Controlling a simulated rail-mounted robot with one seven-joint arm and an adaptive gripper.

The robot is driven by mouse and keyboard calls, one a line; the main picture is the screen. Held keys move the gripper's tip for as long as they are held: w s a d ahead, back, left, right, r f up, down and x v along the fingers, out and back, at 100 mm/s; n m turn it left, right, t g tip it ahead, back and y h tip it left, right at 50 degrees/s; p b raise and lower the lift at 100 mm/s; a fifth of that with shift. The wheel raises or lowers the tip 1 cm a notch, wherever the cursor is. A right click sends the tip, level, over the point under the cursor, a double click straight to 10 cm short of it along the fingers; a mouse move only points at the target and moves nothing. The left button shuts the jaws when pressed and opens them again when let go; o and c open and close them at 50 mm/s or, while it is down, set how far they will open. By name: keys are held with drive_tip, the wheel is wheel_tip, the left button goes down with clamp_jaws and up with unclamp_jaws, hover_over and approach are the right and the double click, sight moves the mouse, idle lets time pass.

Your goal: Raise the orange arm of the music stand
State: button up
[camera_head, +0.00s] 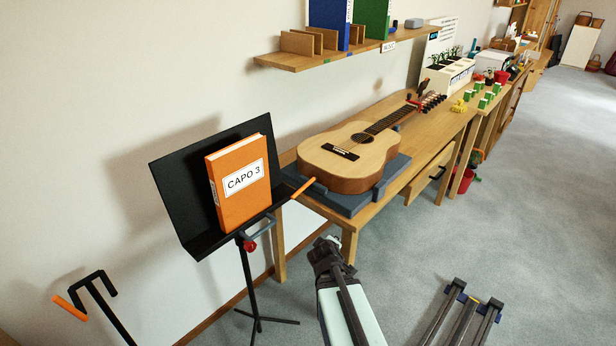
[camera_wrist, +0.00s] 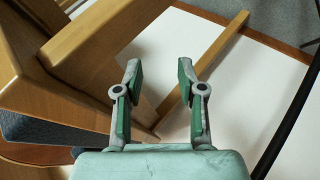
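The black music stand (camera_head: 172,190) stands at the left on a thin pole, with a red knob (camera_head: 250,246) below its desk. An orange book labelled CAPO 3 (camera_head: 240,184) leans on the desk. A short orange arm (camera_head: 303,187) sticks out at the desk's right edge, tilted upward to the right. My gripper (camera_head: 328,252) is right of the stand and lower than the orange arm, apart from both. In the wrist view my gripper (camera_wrist: 160,78) has its fingers spread with nothing between them. The orange arm does not show clearly there.
A wooden bench (camera_head: 350,236) carries a guitar (camera_head: 352,155) on a dark pad, close behind my gripper. A wall shelf (camera_head: 345,52) hangs above. A black hooked frame with an orange end (camera_head: 70,307) stands at the lower left.

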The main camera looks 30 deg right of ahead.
drive_tip(key=s+a+r+n+t+y+p, duration=0.1)
drive_tip(key=s+r+n+t+y+p, duration=0.2)
drive_tip(key=r+n+t, duration=0.35)
drive_tip(key=s+a+r+n+t+y+p, duration=0.1)
drive_tip(key=r+n+t+y+p, duration=0.25)
drive_tip(key=r+n+t, duration=0.35)
drive_tip(key=b, duration=0.6)
approach(308, 183)
drive_tip(key=shift+n+g+h, duration=0.25)
drive_tip(key=shift+n+g, duration=0.1)
drive_tip(key=b+x, duration=0.1)
drive_tip(key=b, duration=0.4)
drive_tip(key=b+x, duration=0.1)
drive_tip(key=b, duration=0.5)
drive_tip(key=b+x, duration=0.2)
drive_tip(key=b, duration=0.4)
drive_tip(key=shift+w+f, duration=0.15)
drive_tip(key=shift+f, duration=0.15)
drive_tip(key=x, duration=0.6)
drive_tip(key=shift+r, duration=0.25)
clamp_jaws()
